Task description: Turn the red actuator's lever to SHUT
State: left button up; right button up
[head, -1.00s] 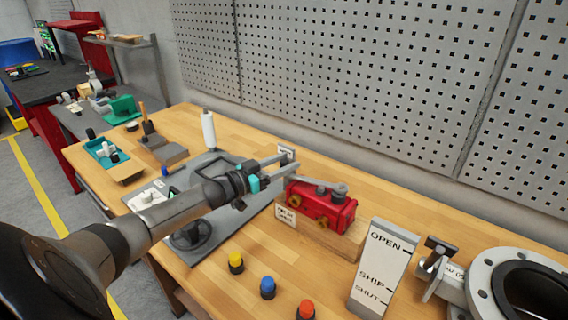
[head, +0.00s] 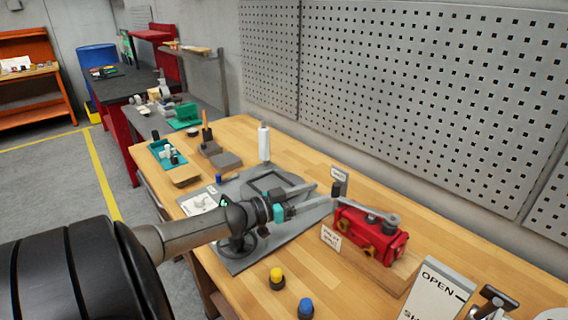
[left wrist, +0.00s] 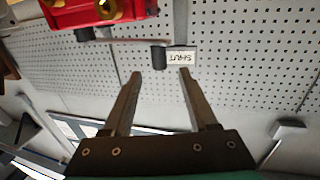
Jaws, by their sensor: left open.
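The red actuator (head: 365,232) sits on a wooden block on the bench, with a grey lever (head: 368,213) on top. A dark knob (head: 336,188) stands at the lever's left end, beside a small sign (head: 340,174). In the left wrist view the picture is inverted; the sign (left wrist: 181,57) reads SHUT and the knob (left wrist: 158,55) is right next to it. The red body (left wrist: 95,12) shows at the top left. My left gripper (head: 322,196) is open and empty, just short of the knob. In the left wrist view the knob lies just beyond the gap between the fingertips (left wrist: 160,74).
A white OPEN board (head: 435,292) stands at front right. Yellow (head: 277,279) and blue (head: 305,308) buttons sit in front. A grey plate with a handwheel (head: 237,245) lies under my left arm. A white cylinder (head: 264,142) stands behind. The perforated wall (head: 420,90) bounds the back.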

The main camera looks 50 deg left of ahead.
pick_arm(q)
jog(key=p+v, duration=0.1)
jog(key=v, duration=0.7)
jog(key=shift+s, duration=0.1)
